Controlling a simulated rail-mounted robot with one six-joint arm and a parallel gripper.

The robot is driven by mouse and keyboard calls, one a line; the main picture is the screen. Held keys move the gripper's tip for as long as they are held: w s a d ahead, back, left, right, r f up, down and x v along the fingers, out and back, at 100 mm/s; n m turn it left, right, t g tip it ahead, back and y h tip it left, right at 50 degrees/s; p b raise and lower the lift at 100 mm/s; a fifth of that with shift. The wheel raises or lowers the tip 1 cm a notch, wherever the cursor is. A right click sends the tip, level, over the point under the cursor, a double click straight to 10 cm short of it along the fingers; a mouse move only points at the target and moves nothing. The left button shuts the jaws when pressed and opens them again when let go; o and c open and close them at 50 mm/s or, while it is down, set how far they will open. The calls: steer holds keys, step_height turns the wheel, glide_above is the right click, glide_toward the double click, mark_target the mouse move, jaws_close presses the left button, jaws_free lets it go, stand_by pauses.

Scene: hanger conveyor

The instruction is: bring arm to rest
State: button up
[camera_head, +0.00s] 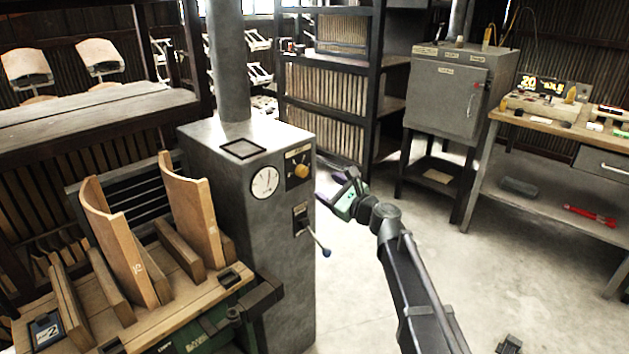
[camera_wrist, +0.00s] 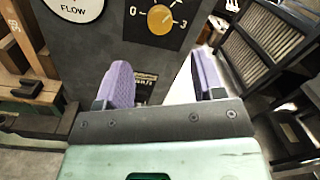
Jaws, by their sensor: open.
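My gripper (camera_head: 337,188) is at the end of my dark arm, just right of the grey machine cabinet (camera_head: 270,210) in the head view. It also shows in the wrist view (camera_wrist: 162,85), with two purple fingers spread apart and nothing between them. Beyond the fingers, the wrist view shows the cabinet front with a FLOW gauge (camera_wrist: 75,8) and a yellow knob (camera_wrist: 161,19) on a dial marked 0 to 3. In the head view a lever (camera_head: 312,232) with a dark blue ball end sticks out below the knob, near my arm.
A wooden bench (camera_head: 190,306) with curved wooden pieces stands at the left. A grey cabinet on legs (camera_head: 448,95) and a workbench (camera_head: 600,146) stand at the back right. A shelf rack (camera_head: 372,90) is behind. The concrete floor (camera_head: 510,260) to the right is mostly clear.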

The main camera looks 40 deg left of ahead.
steer(key=shift+d, duration=0.85)
